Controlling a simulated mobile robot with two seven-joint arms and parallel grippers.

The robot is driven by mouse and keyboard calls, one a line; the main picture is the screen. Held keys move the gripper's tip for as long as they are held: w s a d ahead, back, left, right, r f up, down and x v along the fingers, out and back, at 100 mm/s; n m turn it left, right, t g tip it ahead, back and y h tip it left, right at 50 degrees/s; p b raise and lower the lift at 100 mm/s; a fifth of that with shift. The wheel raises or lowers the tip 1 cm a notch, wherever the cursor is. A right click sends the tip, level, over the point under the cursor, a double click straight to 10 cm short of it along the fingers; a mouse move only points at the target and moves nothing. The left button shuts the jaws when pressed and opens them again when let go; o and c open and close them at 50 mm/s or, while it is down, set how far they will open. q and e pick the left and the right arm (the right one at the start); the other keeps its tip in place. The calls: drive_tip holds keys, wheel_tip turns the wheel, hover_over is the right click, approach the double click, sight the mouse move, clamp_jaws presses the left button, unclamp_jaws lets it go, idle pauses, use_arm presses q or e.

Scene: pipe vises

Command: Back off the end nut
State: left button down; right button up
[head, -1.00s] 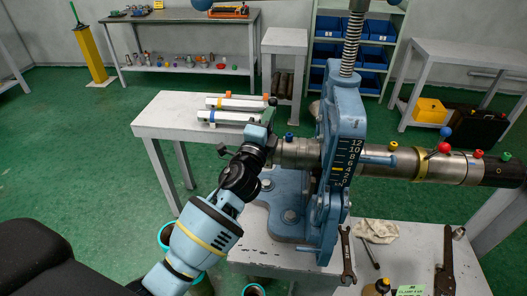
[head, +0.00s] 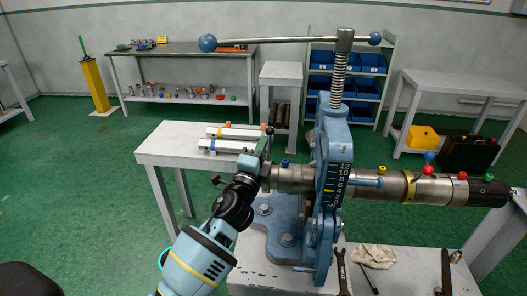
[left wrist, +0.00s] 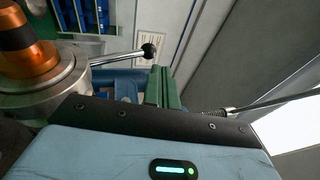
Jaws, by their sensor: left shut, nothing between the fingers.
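A blue pipe vise (head: 330,150) stands on the bench and grips a metal pipe (head: 400,186) lying across it. The same fingers show shut in the left wrist view (left wrist: 160,82). There, a round metal collar (left wrist: 50,85) carries a rod with a black ball (left wrist: 148,51), close beyond the fingertips; I cannot tell whether they touch. I cannot tell for certain which part is the end nut. My right gripper is not in view.
The vise's long top handle (head: 280,41) spans above it. A wrench (head: 341,270) and a rag (head: 373,255) lie on the bench. A side table (head: 170,150) holds pale bars behind my left gripper. Green floor (head: 90,190) is open at left.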

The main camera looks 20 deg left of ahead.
use_arm(q)
drive_tip(key=s+r+p, duration=0.2)
drive_tip(key=s+r, duration=0.1)
drive_tip(key=s, duration=0.6)
drive_tip(key=shift+s+r, duration=0.2)
drive_tip(key=shift+r, duration=0.2)
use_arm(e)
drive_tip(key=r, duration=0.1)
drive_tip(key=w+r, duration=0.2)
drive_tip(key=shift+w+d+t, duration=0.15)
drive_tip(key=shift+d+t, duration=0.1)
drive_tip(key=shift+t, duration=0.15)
use_arm(q)
drive_tip(key=shift+d, duration=0.1)
